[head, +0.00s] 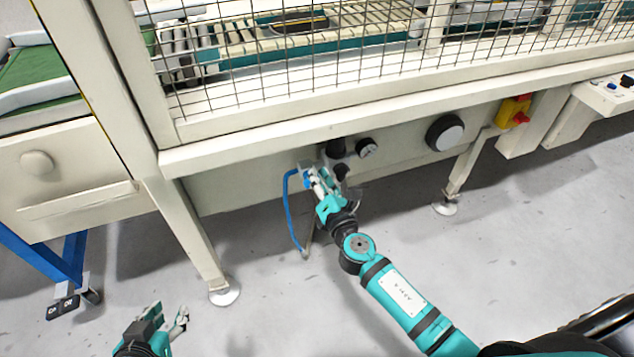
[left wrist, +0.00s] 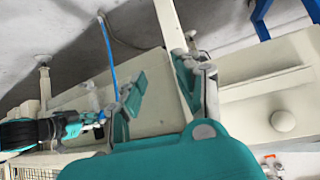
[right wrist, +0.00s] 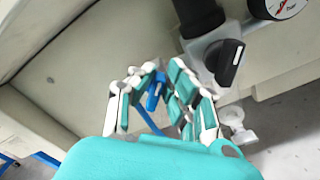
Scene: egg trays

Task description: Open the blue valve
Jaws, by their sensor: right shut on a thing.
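The blue valve (right wrist: 154,92) shows as a small blue lever between the fingers of my right gripper (right wrist: 161,76) in the right wrist view. My right gripper is shut on it, and the fingers hide part of it. In the head view a bit of the blue valve (head: 307,182) shows beside my right gripper (head: 317,179), under the machine's front beam. My left gripper (head: 169,318) is low at the left in the head view, empty and away from the valve. Its fingers stand apart in the left wrist view (left wrist: 161,75).
A blue hose (head: 288,210) hangs left of the valve. A black knob (right wrist: 224,62) and a pressure gauge (head: 367,148) sit close to its right. A round dial (head: 445,132) is further right. A machine leg (head: 190,235) stands between my grippers.

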